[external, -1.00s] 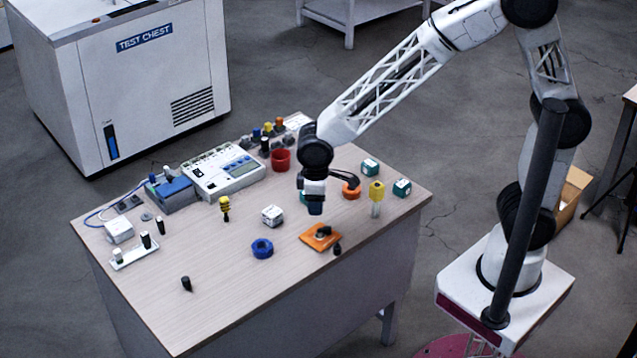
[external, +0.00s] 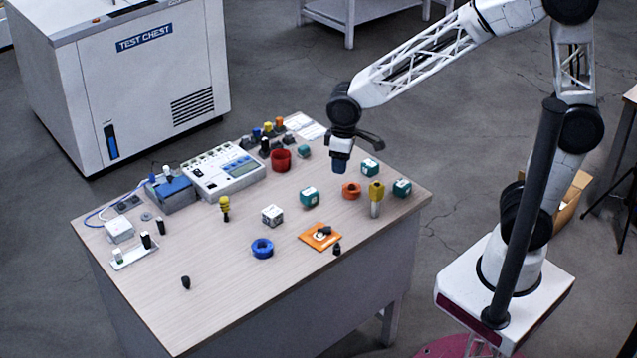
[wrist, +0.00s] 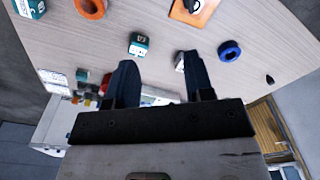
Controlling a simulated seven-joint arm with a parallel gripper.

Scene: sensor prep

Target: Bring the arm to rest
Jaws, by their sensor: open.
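My gripper (external: 340,165) hangs above the back right part of the table, clear of the objects below it. In the wrist view its two dark fingers (wrist: 160,82) are spread apart with nothing between them. My arm reaches in from the right. The wooden table (external: 150,285) carries several small parts. An orange plate with a black knob (external: 313,241) lies near the front right edge, and a blue ring (external: 262,248) lies to its left.
Green-and-white boxes (external: 309,197), an orange ring (external: 351,190) and a yellow-topped post (external: 376,198) stand near my gripper. A red cup (external: 281,160) and a grey instrument (external: 222,172) stand at the back. The front left of the table is mostly bare.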

